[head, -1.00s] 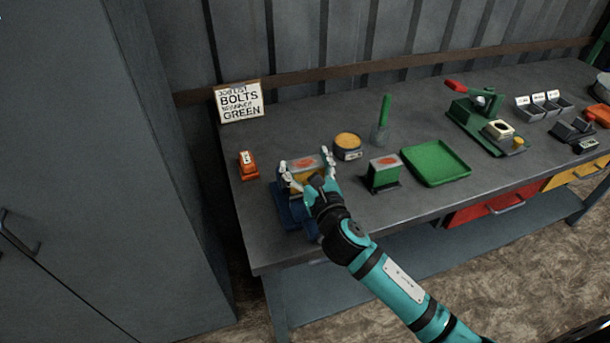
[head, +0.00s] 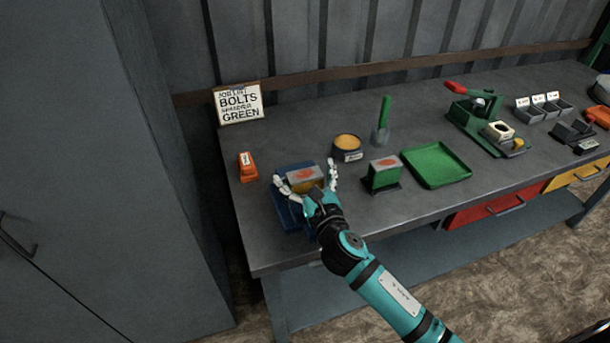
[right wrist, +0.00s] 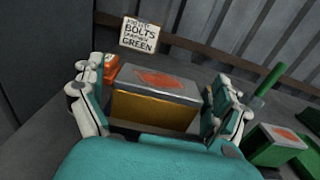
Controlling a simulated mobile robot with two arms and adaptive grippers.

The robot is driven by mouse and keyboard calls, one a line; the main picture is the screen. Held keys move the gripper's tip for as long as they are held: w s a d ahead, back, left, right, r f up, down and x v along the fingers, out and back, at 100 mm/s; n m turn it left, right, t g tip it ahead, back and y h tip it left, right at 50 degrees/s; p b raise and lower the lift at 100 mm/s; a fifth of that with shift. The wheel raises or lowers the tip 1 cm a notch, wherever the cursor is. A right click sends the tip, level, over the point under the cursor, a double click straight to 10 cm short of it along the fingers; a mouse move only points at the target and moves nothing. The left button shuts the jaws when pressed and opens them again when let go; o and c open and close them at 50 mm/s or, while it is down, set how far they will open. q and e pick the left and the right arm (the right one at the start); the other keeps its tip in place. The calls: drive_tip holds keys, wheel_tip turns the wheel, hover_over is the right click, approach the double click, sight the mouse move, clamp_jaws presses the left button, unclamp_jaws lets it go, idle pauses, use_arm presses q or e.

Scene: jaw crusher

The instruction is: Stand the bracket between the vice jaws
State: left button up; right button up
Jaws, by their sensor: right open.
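The bracket (head: 306,175) is a block with a yellow front and a grey top bearing a red patch. It sits upright over the blue vice (head: 287,215) at the bench's left front. In the right wrist view the bracket (right wrist: 155,108) stands between my fingers. My right gripper (head: 306,180) is open around it, with white fingers spread to either side and a gap at each side. The arm and hand hide the lower part of the bracket and much of the vice, so I cannot tell how it sits between the jaws. My left gripper is out of view.
An orange block (head: 247,167) stands left of the vice. A round tin (head: 347,149), a green block with a red-patched top (head: 382,178) and a green tray (head: 436,165) are to the right. A job sign (head: 239,103) leans behind.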

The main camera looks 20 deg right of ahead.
drive_tip(key=shift+r, duration=0.15)
drive_tip(key=shift+s, duration=0.35)
drive_tip(key=s, duration=0.3)
drive_tip(key=s+b, duration=0.1)
drive_tip(key=s, duration=0.7)
drive_tip(key=shift+s+d, duration=0.2)
drive_tip(key=shift+d, duration=0.05)
